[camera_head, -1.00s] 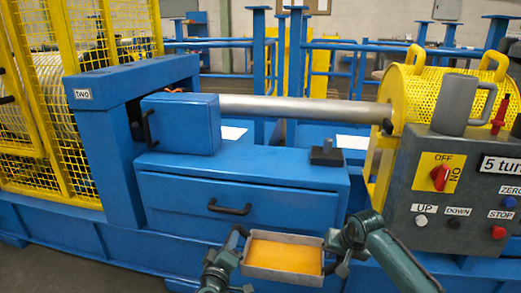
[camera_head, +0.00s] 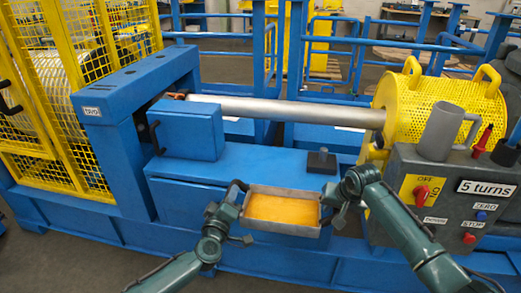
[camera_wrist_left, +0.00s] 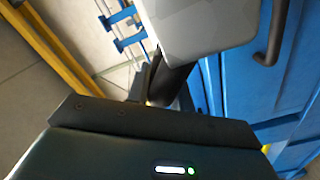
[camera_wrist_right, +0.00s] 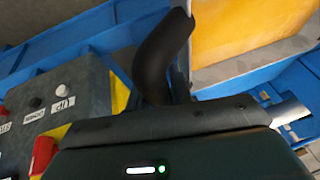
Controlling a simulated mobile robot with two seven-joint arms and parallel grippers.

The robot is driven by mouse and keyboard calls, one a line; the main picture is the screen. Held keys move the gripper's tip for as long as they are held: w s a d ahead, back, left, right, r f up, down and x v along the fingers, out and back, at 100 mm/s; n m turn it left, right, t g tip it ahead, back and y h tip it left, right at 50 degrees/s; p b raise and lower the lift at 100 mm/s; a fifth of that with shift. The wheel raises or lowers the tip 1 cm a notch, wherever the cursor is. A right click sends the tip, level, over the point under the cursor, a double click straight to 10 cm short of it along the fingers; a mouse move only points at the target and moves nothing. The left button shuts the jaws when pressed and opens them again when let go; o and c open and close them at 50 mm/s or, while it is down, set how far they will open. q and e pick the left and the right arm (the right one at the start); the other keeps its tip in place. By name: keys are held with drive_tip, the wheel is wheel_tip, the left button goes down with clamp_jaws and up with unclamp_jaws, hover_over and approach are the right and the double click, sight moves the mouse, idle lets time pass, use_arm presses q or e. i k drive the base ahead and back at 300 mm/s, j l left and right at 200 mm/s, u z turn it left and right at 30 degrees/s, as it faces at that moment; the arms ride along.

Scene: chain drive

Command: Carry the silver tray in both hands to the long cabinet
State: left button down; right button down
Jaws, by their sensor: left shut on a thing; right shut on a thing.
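The silver tray (camera_head: 284,229) is a shallow metal tray with an orange-yellow inside. It is held roughly level in front of a long blue cabinet (camera_head: 225,172), near its top edge in the picture. My left gripper (camera_head: 236,200) is shut on the tray's black left handle; this handle (camera_wrist_left: 172,78) and the tray's grey side (camera_wrist_left: 205,25) show in the left wrist view. My right gripper (camera_head: 342,200) is shut on the right handle; this handle (camera_wrist_right: 162,55) and the tray wall (camera_wrist_right: 255,66) show in the right wrist view. The tray hides the cabinet's drawer handle.
A black block (camera_head: 321,162) stands on the cabinet top towards the right. A blue box (camera_head: 187,131) and a silver shaft (camera_head: 290,110) are behind. A grey control panel (camera_head: 440,205) with a mug (camera_head: 440,135) is close to my right arm. A yellow cage (camera_head: 50,80) stands left.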

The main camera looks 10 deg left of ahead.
sight(259, 165)
drive_tip(key=i+j, duration=0.2)
drive_tip(key=i, duration=0.25)
drive_tip(key=i+j, duration=0.2)
drive_tip(key=i, duration=0.2)
